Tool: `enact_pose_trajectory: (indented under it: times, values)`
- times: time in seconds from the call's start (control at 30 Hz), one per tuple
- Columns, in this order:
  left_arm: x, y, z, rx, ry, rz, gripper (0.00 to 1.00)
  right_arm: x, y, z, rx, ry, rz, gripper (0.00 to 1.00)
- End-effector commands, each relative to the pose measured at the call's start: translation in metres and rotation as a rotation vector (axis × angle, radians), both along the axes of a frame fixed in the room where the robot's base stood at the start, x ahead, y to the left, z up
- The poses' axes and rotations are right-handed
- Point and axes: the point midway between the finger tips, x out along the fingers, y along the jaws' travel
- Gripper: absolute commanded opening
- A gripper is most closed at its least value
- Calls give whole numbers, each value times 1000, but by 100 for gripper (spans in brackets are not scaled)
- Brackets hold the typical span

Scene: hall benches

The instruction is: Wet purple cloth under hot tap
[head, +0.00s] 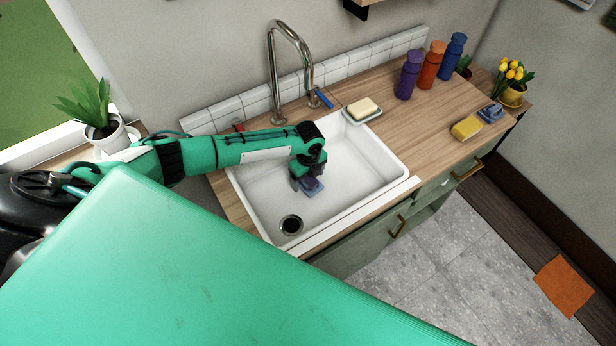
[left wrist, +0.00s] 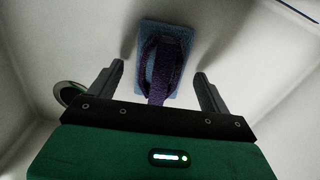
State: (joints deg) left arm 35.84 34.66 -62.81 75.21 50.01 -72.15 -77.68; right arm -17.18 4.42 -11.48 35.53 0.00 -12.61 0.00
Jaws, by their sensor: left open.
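A piece with a flat blue pad and a purple band on top, which I take for the purple cloth (head: 312,188), lies in the white sink (head: 350,185). It also shows in the left wrist view (left wrist: 165,60). My left gripper (head: 308,180) is over it, jaws open, with one finger on each side of the purple band and gaps between. Whether the fingers touch the pad is unclear. The steel tap (head: 276,65) arches behind the sink. Its red handle (head: 238,126) is just behind my left arm; its blue handle (head: 323,97) is to the right. My right gripper is not in view.
A soap dish with soap (head: 362,108) sits on the sink's back right rim. Purple (head: 408,75), orange (head: 430,66) and blue (head: 452,56) bottles stand farther right. A yellow sponge (head: 466,128) and another blue-purple piece (head: 490,113) lie on the counter. The drain (head: 291,225) is clear.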

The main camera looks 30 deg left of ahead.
Motion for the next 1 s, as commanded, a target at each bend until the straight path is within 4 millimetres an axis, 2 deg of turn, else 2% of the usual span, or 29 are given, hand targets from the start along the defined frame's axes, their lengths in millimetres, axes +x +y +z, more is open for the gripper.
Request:
enact_pose_trajectory:
  times: [0.17,0.4,0.6,0.77,1.0]
  values:
    - [1,1,24,0,-5,-1,81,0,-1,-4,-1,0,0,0]
    - [1,0,75,0,-4,-1,81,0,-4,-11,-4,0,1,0]
    - [1,0,106,0,-3,0,81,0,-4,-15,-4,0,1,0]
    - [0,0,116,1,0,0,81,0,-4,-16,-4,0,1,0]
    - [0,-1,117,-3,-1,5,81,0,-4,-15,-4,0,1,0]
